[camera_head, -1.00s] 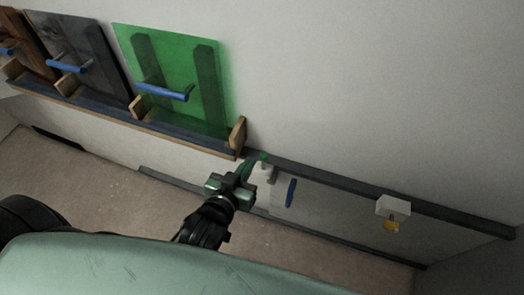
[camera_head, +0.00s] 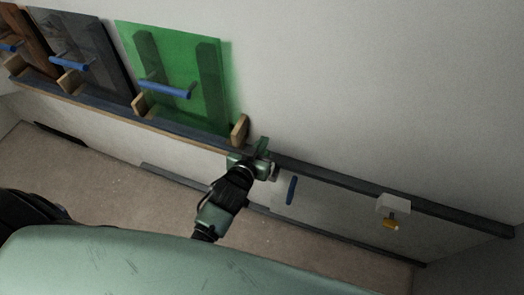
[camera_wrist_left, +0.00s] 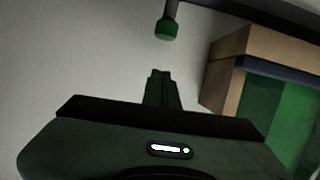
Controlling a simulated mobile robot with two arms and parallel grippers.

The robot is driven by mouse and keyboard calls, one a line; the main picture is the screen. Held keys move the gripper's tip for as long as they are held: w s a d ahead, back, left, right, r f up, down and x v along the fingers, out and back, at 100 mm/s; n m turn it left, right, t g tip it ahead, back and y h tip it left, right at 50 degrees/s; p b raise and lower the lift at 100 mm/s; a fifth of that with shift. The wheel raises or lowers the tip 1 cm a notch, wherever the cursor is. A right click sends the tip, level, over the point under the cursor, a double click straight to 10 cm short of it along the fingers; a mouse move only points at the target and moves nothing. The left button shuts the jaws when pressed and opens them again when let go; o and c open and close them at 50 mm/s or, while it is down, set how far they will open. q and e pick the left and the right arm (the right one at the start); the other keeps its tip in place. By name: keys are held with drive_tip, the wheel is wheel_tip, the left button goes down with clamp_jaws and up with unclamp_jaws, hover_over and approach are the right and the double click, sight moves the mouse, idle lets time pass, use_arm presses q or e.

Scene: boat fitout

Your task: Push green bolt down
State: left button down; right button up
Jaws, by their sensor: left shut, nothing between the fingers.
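The green bolt (camera_wrist_left: 167,28) shows in the left wrist view as a green knob on a dark grey stem, at the top middle. My left gripper (camera_wrist_left: 160,76) is shut and empty, its fingertips a little below the knob in that view, with a gap of wall showing between them. In the head view my left gripper (camera_head: 263,146) is at the dark rail, just right of the rack's end. The bolt is hidden behind the gripper there. My right gripper is not in view.
A wooden rack (camera_head: 236,130) holds a green panel (camera_head: 172,62) with a blue handle, left of the gripper. Right of it are a blue handle (camera_head: 291,190) on the pale door and a white block with a yellow piece (camera_head: 392,206).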

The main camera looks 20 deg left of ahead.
use_arm(q)
drive_tip(key=shift+s+d+f, duration=0.1)
drive_tip(key=shift+s+f, duration=0.1)
drive_tip(key=shift+f, duration=0.65)
drive_tip(key=shift+s+f, duration=0.2)
drive_tip(key=shift+f, duration=0.65)
drive_tip(key=shift+f, duration=0.1)
wheel_tip(320, 180, down, 4)
drive_tip(key=b, duration=0.2)
drive_tip(key=shift+b, duration=0.35)
drive_tip(key=shift+s, duration=0.1)
drive_tip(key=s+r+p, duration=0.4)
drive_tip(key=s+r, duration=0.4)
drive_tip(key=shift+s+a, duration=0.35)
